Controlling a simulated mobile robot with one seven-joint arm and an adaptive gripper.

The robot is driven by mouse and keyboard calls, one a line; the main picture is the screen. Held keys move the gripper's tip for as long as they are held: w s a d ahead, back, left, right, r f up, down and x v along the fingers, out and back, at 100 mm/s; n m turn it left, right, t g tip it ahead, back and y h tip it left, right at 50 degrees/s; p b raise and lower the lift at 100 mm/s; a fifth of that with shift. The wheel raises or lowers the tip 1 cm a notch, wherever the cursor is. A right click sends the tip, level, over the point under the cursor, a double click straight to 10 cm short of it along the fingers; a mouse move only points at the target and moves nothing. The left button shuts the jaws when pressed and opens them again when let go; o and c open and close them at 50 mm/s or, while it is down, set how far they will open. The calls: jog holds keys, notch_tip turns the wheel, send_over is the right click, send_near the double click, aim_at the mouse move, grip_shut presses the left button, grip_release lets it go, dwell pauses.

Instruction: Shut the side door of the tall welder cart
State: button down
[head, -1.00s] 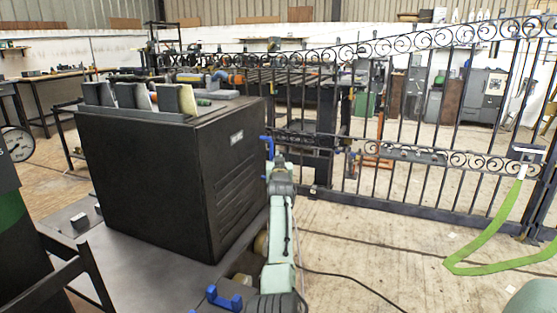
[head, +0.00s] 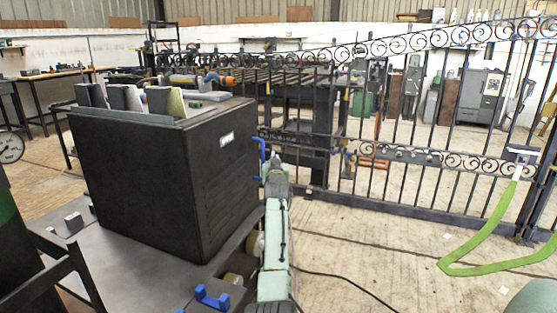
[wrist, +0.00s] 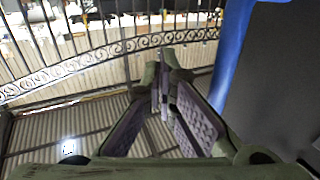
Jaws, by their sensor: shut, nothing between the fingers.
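The tall welder cart (head: 130,185) is a black box on a grey base at the left of the head view. Its right side has a small white label and faint slats. A blue handle (head: 262,150) stands at the far end of that side; how far the side door is open cannot be told. My gripper (head: 274,160) is at the end of my pale green arm, just right of the handle. In the wrist view my gripper (wrist: 161,75) has its fingers together, empty. The blue handle (wrist: 230,60) runs along their right, before a dark panel (wrist: 277,75).
A black scrolled metal gate (head: 400,110) spans behind and to the right. A green hose or strap (head: 480,250) hangs to the floor at right. Wedge-shaped blocks (head: 125,98) stand on the cart top.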

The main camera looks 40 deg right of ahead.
jog(key=s+d+b, duration=0.1)
jog(key=s+d, duration=0.5)
jog(key=s, duration=0.4)
jog(key=shift+s+f+b, duration=0.25)
jog(key=shift+f+b, duration=0.05)
jog(key=shift+b, duration=0.05)
